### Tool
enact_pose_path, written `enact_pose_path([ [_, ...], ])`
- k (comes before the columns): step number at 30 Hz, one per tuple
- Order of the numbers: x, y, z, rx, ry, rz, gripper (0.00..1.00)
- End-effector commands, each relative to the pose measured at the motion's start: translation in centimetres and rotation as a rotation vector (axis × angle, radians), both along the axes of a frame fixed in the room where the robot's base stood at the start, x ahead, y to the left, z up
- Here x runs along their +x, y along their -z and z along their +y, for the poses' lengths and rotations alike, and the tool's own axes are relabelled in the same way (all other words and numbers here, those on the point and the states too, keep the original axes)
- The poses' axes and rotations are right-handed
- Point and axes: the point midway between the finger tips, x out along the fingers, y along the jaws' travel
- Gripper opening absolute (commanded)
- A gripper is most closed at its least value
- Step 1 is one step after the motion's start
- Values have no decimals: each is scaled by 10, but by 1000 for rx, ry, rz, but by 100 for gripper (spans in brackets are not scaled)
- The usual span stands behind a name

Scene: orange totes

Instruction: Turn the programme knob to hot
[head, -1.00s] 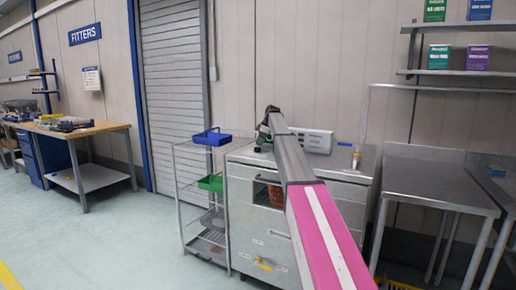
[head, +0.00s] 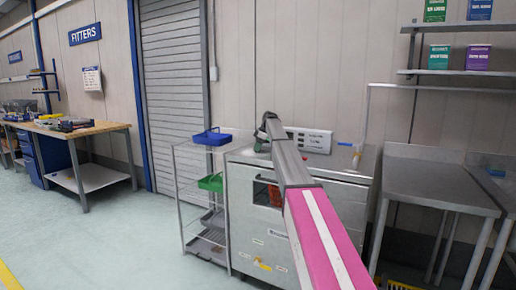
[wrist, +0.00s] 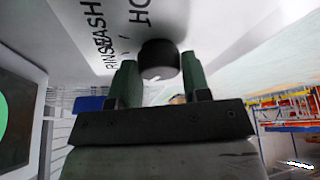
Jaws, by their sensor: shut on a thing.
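The programme knob (wrist: 159,60) is a dark round knob on a white panel in the wrist view, with a small pale mark on its edge. Printed words RINSE, WASH and part of HOT (wrist: 143,12) stand beside it. My gripper (wrist: 160,75) has its green fingers on either side of the knob and is shut on it. Where the knob's pointer stands is not clear. In the head view the white control panel (head: 312,140) stands at the back of the steel machine (head: 255,235); my arm hides the knob there.
A wire rack (head: 180,200) with a blue tote (head: 212,137) and a green tote (head: 211,182) stands left of the machine. A steel table (head: 435,185) stands to its right. The floor at left is open.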

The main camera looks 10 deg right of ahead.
Motion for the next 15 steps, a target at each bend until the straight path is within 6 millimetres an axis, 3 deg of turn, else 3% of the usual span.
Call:
enact_pose_path([
  [15, -3, -1, 1, 0, 338, -1, 20],
])
